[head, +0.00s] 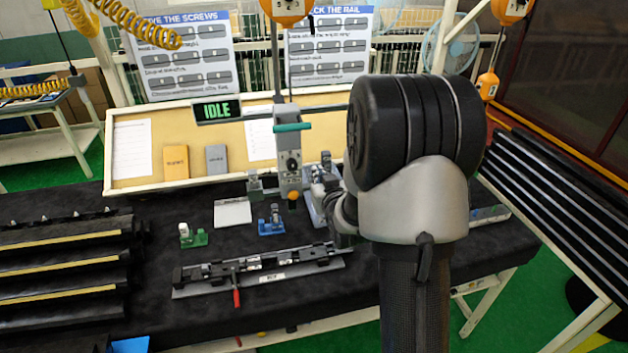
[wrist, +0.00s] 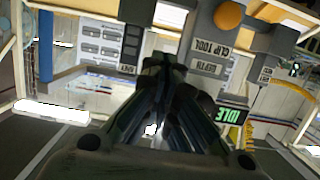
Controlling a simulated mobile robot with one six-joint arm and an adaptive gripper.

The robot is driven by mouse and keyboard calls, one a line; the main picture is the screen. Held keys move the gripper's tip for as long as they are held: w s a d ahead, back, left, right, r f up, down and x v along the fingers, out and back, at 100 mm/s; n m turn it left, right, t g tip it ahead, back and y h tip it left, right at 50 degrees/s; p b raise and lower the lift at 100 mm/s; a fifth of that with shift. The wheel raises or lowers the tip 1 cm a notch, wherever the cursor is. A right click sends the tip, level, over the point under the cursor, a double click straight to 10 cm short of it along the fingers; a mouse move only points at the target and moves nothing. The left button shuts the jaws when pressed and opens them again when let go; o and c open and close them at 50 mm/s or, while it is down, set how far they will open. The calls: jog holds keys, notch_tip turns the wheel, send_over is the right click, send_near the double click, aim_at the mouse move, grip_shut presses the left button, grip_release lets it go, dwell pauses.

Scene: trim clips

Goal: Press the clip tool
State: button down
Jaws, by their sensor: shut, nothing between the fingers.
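The clip tool (head: 287,158) is a grey upright press with a green handle (head: 292,127), standing at the back of the black bench in the head view. An orange round button (head: 292,195) shows low at its front. In the wrist view, a grey housing labelled CLIP TOOL (wrist: 208,47) carries an orange button (wrist: 228,15) at the upper right. My gripper (wrist: 165,62) is shut and empty, its fingertips to the left of that label in the picture. In the head view my arm hides most of the gripper, so any contact cannot be told.
A display (head: 217,110) reads IDLE. A rail (head: 262,267) with a red-handled clamp lies along the bench front. A green fixture (head: 192,236), a blue fixture (head: 271,221) and a white pad (head: 232,212) sit behind it. Black rails (head: 65,262) are stacked at left.

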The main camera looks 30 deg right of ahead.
jog(key=w+d+f+p, duration=0.1)
jog(key=w+f, duration=0.4)
jog(key=shift+d+f, duration=0.2)
jog(key=shift+d, duration=0.05)
jog(key=shift+w+f, duration=0.1)
jog(key=shift+f, duration=0.1)
notch_tip(320, 180, down, 21)
jog(key=b, duration=2.2)
jog(key=shift+f+b, duration=0.2)
jog(key=shift+b, duration=0.15)
